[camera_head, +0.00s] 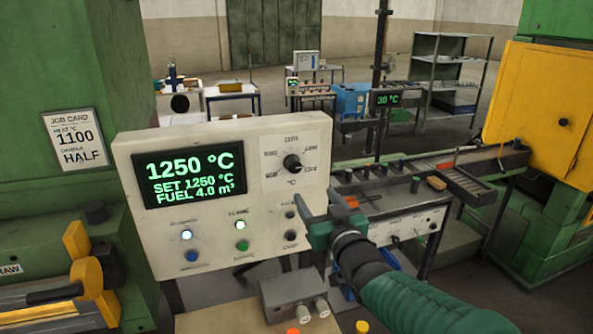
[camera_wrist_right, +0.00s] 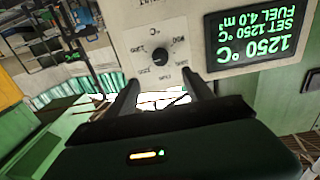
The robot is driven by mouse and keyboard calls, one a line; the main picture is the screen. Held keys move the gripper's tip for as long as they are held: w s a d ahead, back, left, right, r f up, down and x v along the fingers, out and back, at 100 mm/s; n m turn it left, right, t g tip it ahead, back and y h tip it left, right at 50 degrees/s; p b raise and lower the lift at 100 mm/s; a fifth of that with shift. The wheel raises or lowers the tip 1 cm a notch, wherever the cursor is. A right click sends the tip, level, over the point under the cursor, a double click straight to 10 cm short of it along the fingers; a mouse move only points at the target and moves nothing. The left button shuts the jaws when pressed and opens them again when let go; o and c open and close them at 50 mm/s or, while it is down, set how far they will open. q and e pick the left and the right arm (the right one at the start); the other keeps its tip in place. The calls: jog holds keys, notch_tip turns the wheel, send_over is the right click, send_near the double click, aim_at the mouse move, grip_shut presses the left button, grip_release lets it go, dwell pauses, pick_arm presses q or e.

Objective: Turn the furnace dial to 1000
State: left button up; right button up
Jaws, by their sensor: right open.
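The furnace dial (camera_head: 292,162) is a small black knob on a pale panel at the upper right of the white control box (camera_head: 130,160). It also shows in the right wrist view (camera_wrist_right: 160,57), beyond my fingertips. The green display (camera_head: 195,175) reads 1250 °C, SET 1250 °C, FUEL 4.0 m³. My right gripper (camera_head: 319,204) is open and empty, below and to the right of the dial in the head view. In the wrist view its two fingers (camera_wrist_right: 163,88) point toward the dial, apart from it. My left gripper is not in view.
Lit buttons and small black knobs sit lower on the control box. A job card (camera_head: 74,139) reads 1100 and HALF. A grey box with white knobs (camera_head: 292,296) stands in front. A bench (camera_head: 410,205) with small parts is behind my right arm.

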aim_at(296, 169)
jog(key=p+x, duration=0.6)
jog(key=x, duration=0.9)
jog(key=shift+f, duration=0.1)
grip_shut()
